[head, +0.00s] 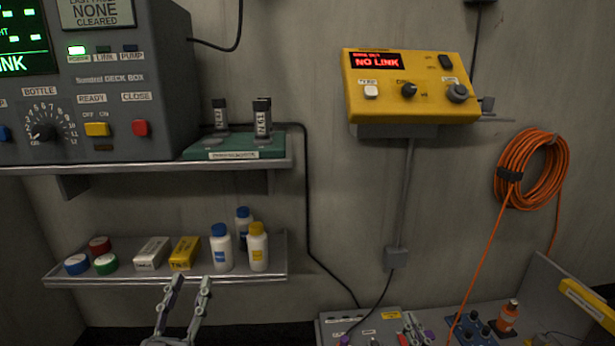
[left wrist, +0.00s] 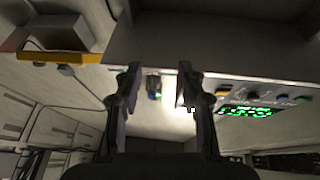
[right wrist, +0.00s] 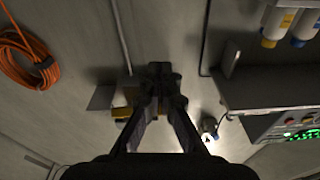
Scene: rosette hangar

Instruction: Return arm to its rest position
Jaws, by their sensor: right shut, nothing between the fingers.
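My left gripper (head: 192,283) is in front of the lower shelf's front edge in the head view, fingers pointing up. In the left wrist view it (left wrist: 158,72) is open, with nothing between its separated fingers. My right gripper (head: 412,322) shows low in the head view, in front of the grey panel on the bench, and is partly cut off by the frame's bottom edge. In the right wrist view its fingertips (right wrist: 160,75) meet, and nothing is held.
The lower shelf (head: 120,281) carries coloured tape rolls, two small boxes and several bottles. Above it stand the deck box (head: 110,75) and a green tray (head: 235,154). A yellow NO LINK box (head: 430,108) and orange cable coil (head: 510,190) hang on the wall.

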